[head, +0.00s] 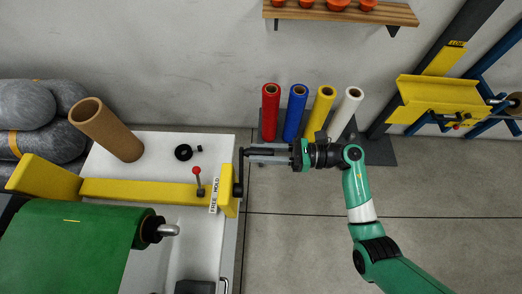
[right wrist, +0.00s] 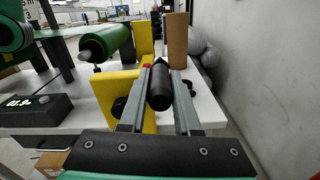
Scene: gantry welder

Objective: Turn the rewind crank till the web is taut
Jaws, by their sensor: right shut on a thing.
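The rewind crank (head: 238,189) is black and sits at the right end of the yellow beam (head: 130,191). Its black handle (right wrist: 160,88) points toward my right wrist camera and lies between the two grey fingers. My right gripper (head: 255,155) comes in from the right and is shut on this handle. The green web (head: 75,250) lies over a roll at the lower left; I cannot tell how tight it is. My left gripper is not in view.
A red-knobbed lever (head: 198,180) stands on the beam near the crank. A cardboard tube (head: 105,130) and a black ring (head: 183,152) are on the white table (head: 150,145). Coloured rolls (head: 296,112) stand by the wall. The floor at lower right is clear apart from my arm.

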